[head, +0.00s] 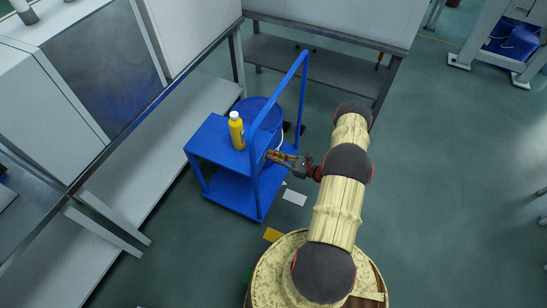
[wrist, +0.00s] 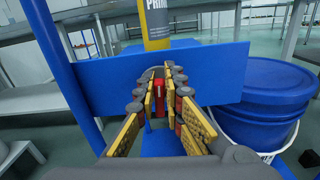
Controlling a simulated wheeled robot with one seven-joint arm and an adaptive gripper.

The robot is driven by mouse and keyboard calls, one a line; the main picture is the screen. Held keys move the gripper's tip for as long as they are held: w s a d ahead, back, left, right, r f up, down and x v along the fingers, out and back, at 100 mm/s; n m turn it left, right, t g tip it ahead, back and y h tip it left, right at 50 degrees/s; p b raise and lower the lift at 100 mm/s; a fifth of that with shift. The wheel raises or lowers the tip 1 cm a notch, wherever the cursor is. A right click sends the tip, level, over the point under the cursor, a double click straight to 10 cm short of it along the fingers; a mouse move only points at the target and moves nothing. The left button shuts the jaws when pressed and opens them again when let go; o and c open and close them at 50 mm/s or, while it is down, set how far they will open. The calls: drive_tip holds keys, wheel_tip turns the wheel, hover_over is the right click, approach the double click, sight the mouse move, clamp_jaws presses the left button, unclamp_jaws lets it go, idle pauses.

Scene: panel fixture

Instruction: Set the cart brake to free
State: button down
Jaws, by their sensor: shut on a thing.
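The blue cart (head: 212,143) stands left of my arm, and its blue top edge (wrist: 110,85) fills the middle of the wrist view. A small red part (wrist: 157,97), which looks like the brake lever, sits at the cart's near side. My gripper (head: 277,157) is at that side of the cart, beside the upright. In the wrist view my gripper (wrist: 157,80) has its yellow-padded fingers on both sides of the red part, shut on it. The fingers hide part of it, and its setting cannot be read. In the head view the red part is hidden.
A yellow bottle (head: 236,132) stands on the cart's top, near the edge by my gripper. A blue barrel (wrist: 265,100) stands close on the right in the wrist view. White (head: 294,197) and yellow (head: 272,235) cards lie on the floor. Open floor lies right of my arm.

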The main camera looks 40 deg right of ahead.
drive_tip(key=m+b, duration=0.1)
drive_tip(key=m, duration=0.3)
drive_tip(key=shift+d+f+b, duration=0.15)
drive_tip(key=shift+f+b, duration=0.05)
drive_tip(key=shift+b, duration=0.2)
drive_tip(key=shift+w+d+f+m+b, duration=0.1)
drive_tip(key=shift+d+f+m+b, duration=0.3)
drive_tip(key=shift+m, duration=1.75)
drive_tip(key=shift+w+d+m+b, duration=0.15)
drive_tip(key=shift+m+b, duration=0.45)
drive_tip(key=shift+m, duration=1.5)
drive_tip(key=shift+w+d+f+m+b, duration=0.15)
drive_tip(key=shift+m+b, duration=0.35)
drive_tip(key=shift+m, duration=1.65)
drive_tip(key=c, duration=2)
unclamp_jaws()
drive_tip(key=shift+f, duration=0.1)
drive_tip(key=shift+o, duration=0.4)
drive_tip(key=shift+s+a, duration=0.1)
